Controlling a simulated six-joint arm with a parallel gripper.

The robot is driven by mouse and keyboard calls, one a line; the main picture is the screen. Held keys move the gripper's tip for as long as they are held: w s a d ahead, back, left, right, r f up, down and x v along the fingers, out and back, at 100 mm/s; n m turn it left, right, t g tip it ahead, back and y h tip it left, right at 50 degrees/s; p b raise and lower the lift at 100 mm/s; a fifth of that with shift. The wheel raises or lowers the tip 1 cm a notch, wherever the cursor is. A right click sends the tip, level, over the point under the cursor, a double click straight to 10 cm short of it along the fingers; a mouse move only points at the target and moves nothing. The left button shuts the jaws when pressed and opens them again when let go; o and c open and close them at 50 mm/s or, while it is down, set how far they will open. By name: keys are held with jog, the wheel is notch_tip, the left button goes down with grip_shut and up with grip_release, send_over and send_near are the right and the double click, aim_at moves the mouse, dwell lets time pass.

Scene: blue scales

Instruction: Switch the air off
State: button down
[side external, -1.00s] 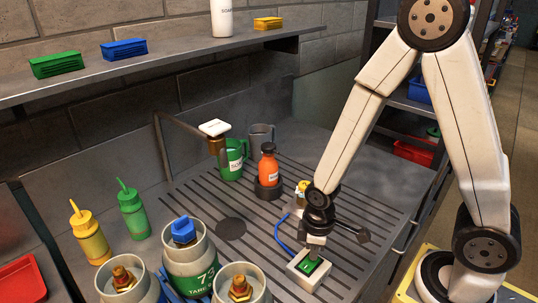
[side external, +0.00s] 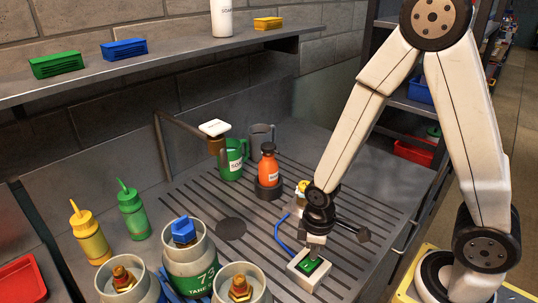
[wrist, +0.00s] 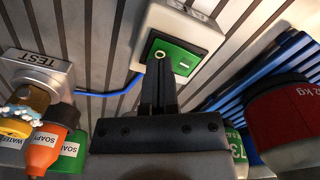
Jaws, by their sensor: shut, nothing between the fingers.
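The air switch is a white box with a green rocker (side external: 313,266) at the front of the slatted bench. In the wrist view the rocker (wrist: 172,58) carries a ring mark near its middle left and a bar mark at its right. My gripper (side external: 315,254) is shut and empty, pointing down at the switch. In the wrist view its closed fingertips (wrist: 159,66) lie over the rocker close beside the ring mark. I cannot tell whether they touch it. The fingers hide the rocker's near left part.
A blue hose (wrist: 108,93) runs from the switch to the TEST unit (wrist: 42,66). An orange bottle (side external: 268,165) and green mug (side external: 231,160) stand behind. Canisters (side external: 192,266) crowd the front left.

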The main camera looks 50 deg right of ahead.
jog(key=shift+r, duration=3.1)
jog(key=d+r+m+t, duration=0.1)
jog(key=m, duration=0.1)
jog(key=d+r+m, duration=0.1)
jog(key=m, duration=0.1)
jog(key=w+d+r+m+t, duration=0.1)
jog(key=m, duration=0.1)
jog(key=shift+w+r+t, duration=0.1)
jog(key=shift+t, duration=0.2)
